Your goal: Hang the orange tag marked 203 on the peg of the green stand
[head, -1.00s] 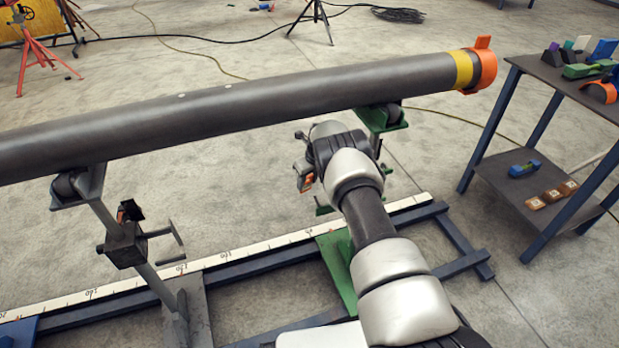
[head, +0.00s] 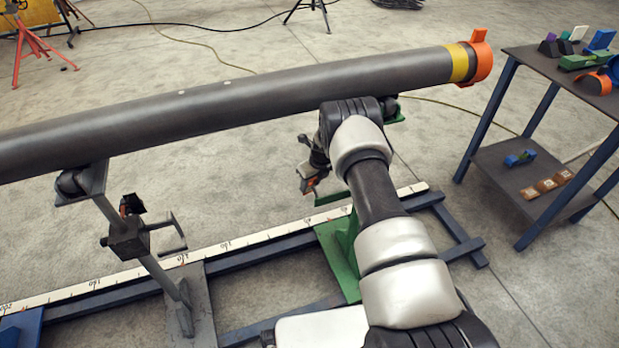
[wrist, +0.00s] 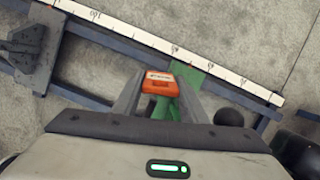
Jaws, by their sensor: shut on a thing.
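The orange tag (wrist: 160,83) is held between the fingers of my gripper (wrist: 158,92) in the wrist view. A pale label strip shows on it, but its number is too small to read. In the head view my gripper (head: 313,182) is below the pipe, left of the green stand (head: 343,258). A green bar (head: 333,198) shows close beside the gripper. In the wrist view, green metal (wrist: 166,110) lies just below the tag. I cannot tell the peg apart or whether the tag touches it. My arm hides much of the stand's upright.
The long grey pipe (head: 230,103) runs above my gripper. A grey stand (head: 150,250) with a clamp handle is on the left. A ruled rail (head: 225,248) runs along the floor frame. A blue-legged table (head: 545,75) with small parts stands at right.

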